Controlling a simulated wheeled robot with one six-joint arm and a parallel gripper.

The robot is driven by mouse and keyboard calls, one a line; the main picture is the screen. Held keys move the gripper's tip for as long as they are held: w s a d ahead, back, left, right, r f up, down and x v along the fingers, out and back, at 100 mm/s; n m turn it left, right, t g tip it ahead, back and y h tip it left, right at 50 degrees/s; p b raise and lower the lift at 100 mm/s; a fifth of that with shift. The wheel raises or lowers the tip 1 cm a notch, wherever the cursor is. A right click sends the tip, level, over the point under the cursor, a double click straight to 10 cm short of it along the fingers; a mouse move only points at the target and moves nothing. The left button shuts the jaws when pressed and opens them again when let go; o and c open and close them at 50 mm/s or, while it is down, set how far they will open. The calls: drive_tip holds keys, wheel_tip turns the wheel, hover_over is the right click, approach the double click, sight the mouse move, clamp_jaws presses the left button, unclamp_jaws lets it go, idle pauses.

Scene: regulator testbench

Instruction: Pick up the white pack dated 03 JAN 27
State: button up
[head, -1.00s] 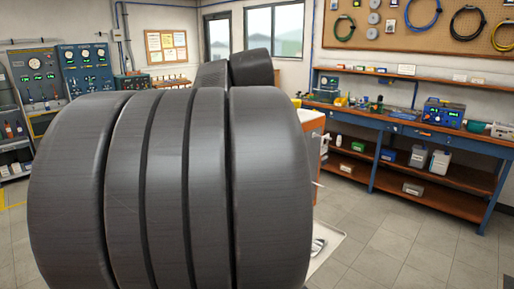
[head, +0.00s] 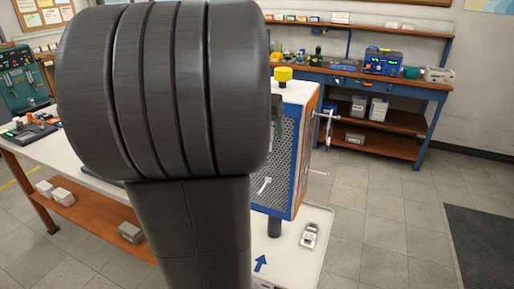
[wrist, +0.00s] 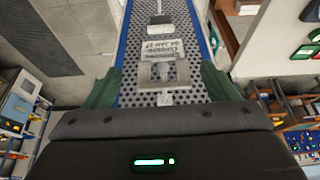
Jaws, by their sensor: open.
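In the wrist view my gripper (wrist: 160,83) is open, with dark green fingers spread at either side of a perforated panel (wrist: 130,72) with blue edges. A pale card or pack with upside-down print (wrist: 163,50) is on the panel between and beyond the fingers. Its print seems to include JAN 27, but I cannot read the day surely. A grey square piece (wrist: 163,74) is just nearer. Nothing is held. No white pack with a readable date shows there.
A blue-and-orange framed cabinet (head: 303,150) with a yellow knob (head: 283,74) stands beside my arm. A pale base plate (head: 290,255) holds a small device (head: 310,235). Pale boxes (head: 62,196) lie on a low shelf at left. Open floor (head: 385,215) lies at right.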

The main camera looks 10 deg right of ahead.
drive_tip(key=x, duration=0.5)
drive_tip(key=shift+a+p, duration=0.15)
drive_tip(key=shift+p, duration=0.15)
drive_tip(key=shift+c, duration=0.2)
drive_tip(key=c, duration=1)
